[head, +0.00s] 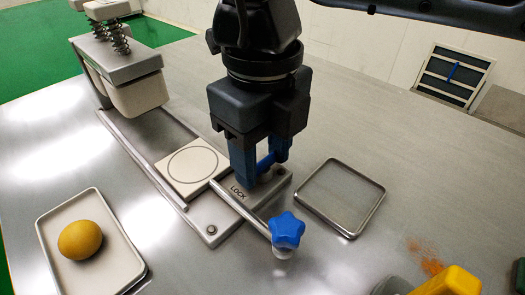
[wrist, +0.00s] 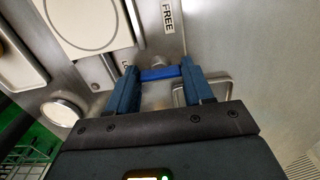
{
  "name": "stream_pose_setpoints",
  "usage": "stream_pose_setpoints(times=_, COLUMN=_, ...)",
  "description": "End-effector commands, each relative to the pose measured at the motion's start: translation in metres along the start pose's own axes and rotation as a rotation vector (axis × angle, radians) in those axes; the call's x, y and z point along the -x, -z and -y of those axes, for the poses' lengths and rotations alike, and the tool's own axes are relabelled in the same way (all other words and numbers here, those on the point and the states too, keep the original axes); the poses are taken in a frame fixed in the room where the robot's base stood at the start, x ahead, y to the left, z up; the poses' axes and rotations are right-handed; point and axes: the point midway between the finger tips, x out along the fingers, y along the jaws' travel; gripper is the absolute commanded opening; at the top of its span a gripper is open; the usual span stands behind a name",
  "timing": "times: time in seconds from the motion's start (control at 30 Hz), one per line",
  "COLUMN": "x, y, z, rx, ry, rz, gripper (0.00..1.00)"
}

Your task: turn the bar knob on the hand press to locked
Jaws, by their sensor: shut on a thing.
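The hand press has a metal base with a spring-loaded head (head: 122,70) at the upper left of the head view. Its bar knob is a small blue bar (wrist: 159,75), also seen between my fingers in the head view (head: 265,163). My gripper (head: 264,170) points down over the base plate and is shut on the bar knob, one finger at each end. The wrist view shows the bar lying crosswise between the fingers. A FREE label (wrist: 167,16) is above the bar there. The LOCK label (head: 238,191) shows by the near finger and is partly hidden in the wrist view.
A blue star knob (head: 287,230) on a rod stands close in front of my gripper. A white plate with a circle (head: 191,166) lies to its left. An empty tray (head: 340,196) is right; a tray (head: 108,272) with a yellow-brown ball (head: 80,240) is lower left.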

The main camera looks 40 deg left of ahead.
Motion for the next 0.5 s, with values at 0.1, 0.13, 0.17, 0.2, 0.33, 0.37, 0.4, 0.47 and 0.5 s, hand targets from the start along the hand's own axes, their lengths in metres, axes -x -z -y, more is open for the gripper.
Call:
stream_pose_setpoints(times=0.1, x=0.0006, y=0.0002, z=0.0009, rx=-0.003, ry=0.001, rz=0.0, gripper=0.21)
stream_pose_setpoints(times=0.13, x=0.0006, y=0.0002, z=0.0009, rx=-0.003, ry=0.001, rz=0.0, gripper=0.21)
stream_pose_setpoints(times=0.17, x=0.0006, y=0.0002, z=0.0009, rx=-0.003, ry=0.001, rz=0.0, gripper=0.21)
stream_pose_setpoints(times=0.2, x=0.0006, y=0.0002, z=0.0009, rx=-0.002, ry=0.001, rz=0.0, gripper=0.54)
stream_pose_setpoints(times=0.33, x=0.0005, y=0.0001, z=0.0007, rx=-0.001, ry=0.0, rz=0.0, gripper=0.66)
stream_pose_setpoints(times=0.37, x=0.0004, y=0.0001, z=0.0006, rx=-0.001, ry=0.0, rz=0.0, gripper=0.69)
stream_pose_setpoints(times=0.4, x=0.0004, y=0.0, z=0.0005, rx=-0.001, ry=0.0, rz=0.0, gripper=0.73)
stream_pose_setpoints(times=0.47, x=0.0003, y=0.0, z=0.0004, rx=-0.001, ry=0.0, rz=0.0, gripper=0.77)
stream_pose_setpoints(times=0.5, x=0.0003, y=0.0, z=0.0003, rx=0.0, ry=0.0, rz=0.0, gripper=0.77)
